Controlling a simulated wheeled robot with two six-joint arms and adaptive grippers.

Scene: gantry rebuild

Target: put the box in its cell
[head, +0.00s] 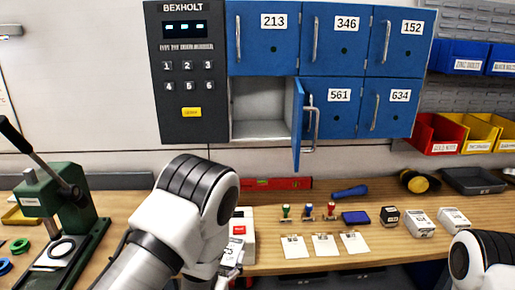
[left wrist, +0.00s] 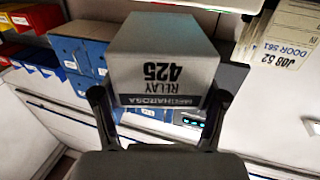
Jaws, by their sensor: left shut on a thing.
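In the left wrist view, my left gripper (left wrist: 157,98) is shut on a pale grey box (left wrist: 165,55), one finger on each side. Its label reads RELAY 425, upside down in the picture. In the head view my left arm hides the held box, so I cannot see it there. The blue locker bank (head: 270,60) has one open, empty-looking cell (head: 258,105) below door 213. Its door (head: 298,122) stands swung out on the right, its number unseen. Door 561 (head: 340,115) beside it is closed. In the wrist view a ticket (left wrist: 285,40) reads JOB 52, DOOR 561.
A keypad panel (head: 187,120) is left of the lockers. A green press (head: 60,215) stands on the bench at left. Stamps (head: 309,212), cards (head: 325,244) and small boxes (head: 420,223) lie at right. A pale unit with a red mark (head: 241,228) sits beside my left arm.

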